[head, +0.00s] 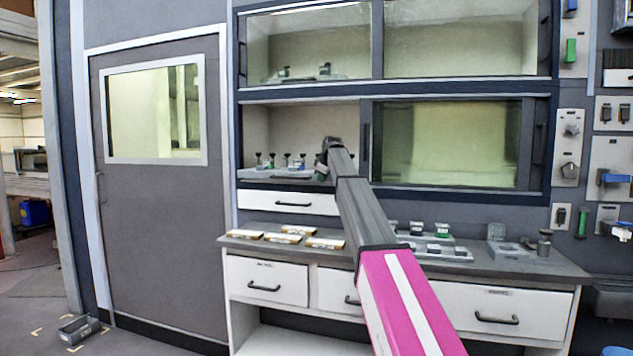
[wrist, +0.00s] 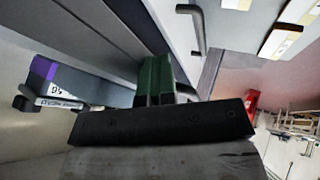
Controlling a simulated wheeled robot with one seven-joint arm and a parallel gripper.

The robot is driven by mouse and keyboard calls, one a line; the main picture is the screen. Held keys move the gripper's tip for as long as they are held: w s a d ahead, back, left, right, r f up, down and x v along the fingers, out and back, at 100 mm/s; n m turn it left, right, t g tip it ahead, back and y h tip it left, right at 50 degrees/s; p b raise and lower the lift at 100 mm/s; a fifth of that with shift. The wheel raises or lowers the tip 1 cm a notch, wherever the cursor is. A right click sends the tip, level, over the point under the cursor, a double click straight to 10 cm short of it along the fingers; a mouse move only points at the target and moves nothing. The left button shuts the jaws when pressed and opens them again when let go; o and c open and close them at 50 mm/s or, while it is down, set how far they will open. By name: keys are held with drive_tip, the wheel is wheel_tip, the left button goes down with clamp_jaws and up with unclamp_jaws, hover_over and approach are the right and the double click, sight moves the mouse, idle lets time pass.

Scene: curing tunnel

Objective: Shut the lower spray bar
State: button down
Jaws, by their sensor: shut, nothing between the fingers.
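I cannot make out for certain which part is the lower spray bar. In the head view, several small fittings with dark knobs (head: 287,161) stand in the open left part of the lower cabinet bay. My gripper (head: 327,150) is at the right end of that row; my arm hides part of what lies behind it. In the wrist view my gripper (wrist: 154,80) shows as two green finger pads close together, empty. To their left is a purple-ended part with a white label (wrist: 58,92), with a dark knob-like piece (wrist: 24,103) beside it. It is apart from the fingers.
A glass sash (head: 450,143) covers the lower bay's right part. Below, a counter (head: 470,267) carries pale blocks (head: 296,230) and small trays. Right of the cabinet are wall controls, including a blue lever (head: 615,178). A grey door (head: 160,230) stands left. A bin (head: 79,329) lies on the floor.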

drive_tip(key=w+d, duration=0.1)
drive_tip(key=w, duration=0.3)
drive_tip(key=w+d, duration=0.1)
drive_tip(key=w, duration=0.3)
drive_tip(key=w+d, duration=0.2)
drive_tip(key=w, duration=0.2)
drive_tip(key=shift+d, duration=0.1)
drive_tip(key=shift+r, duration=0.1)
